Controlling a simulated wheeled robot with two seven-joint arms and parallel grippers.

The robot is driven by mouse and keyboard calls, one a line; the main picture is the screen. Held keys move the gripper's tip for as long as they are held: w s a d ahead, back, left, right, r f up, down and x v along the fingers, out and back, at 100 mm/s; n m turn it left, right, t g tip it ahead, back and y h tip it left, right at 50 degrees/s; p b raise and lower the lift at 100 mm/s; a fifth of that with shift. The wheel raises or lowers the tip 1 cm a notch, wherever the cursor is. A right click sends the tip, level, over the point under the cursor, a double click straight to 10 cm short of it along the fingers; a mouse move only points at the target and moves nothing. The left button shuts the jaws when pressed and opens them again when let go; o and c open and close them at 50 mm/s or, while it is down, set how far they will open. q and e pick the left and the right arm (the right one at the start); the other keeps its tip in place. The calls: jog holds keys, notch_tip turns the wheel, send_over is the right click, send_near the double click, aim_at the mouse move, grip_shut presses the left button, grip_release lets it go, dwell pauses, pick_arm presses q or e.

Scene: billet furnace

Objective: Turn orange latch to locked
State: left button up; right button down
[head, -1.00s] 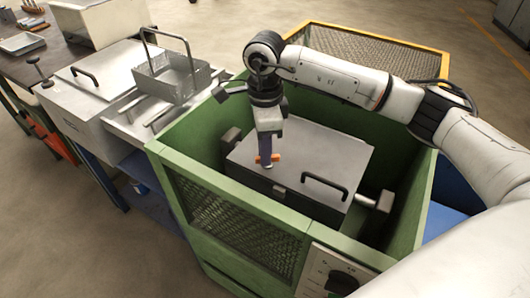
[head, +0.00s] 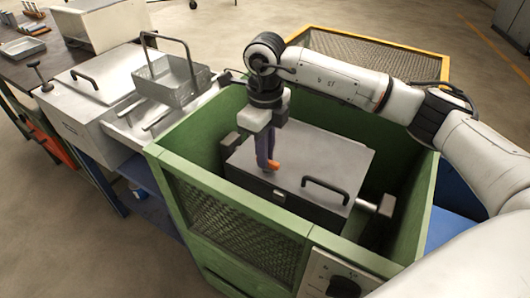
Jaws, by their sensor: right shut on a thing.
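The orange latch (head: 273,166) is on the top of a grey lidded box (head: 310,153) inside the green enclosure. My right gripper (head: 266,164) points down from above and is shut on the latch, with the fingers covering part of it. The visible orange end sticks out to the right of the fingers. Its exact angle is hard to tell because the fingers hide the rest. My left gripper does not show in the head view.
The green enclosure (head: 230,213) has tall walls and mesh panels around the box. A black handle (head: 325,188) stands on the box's front right. A control panel with a dial (head: 343,285) is at the front. A wire-handled basket (head: 172,82) stands on the left bench.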

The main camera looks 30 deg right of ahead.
dwell(0.5)
jog(key=c, duration=1.8)
grip_release()
notch_tip(320, 180, up, 10)
jog(key=shift+r, duration=0.2)
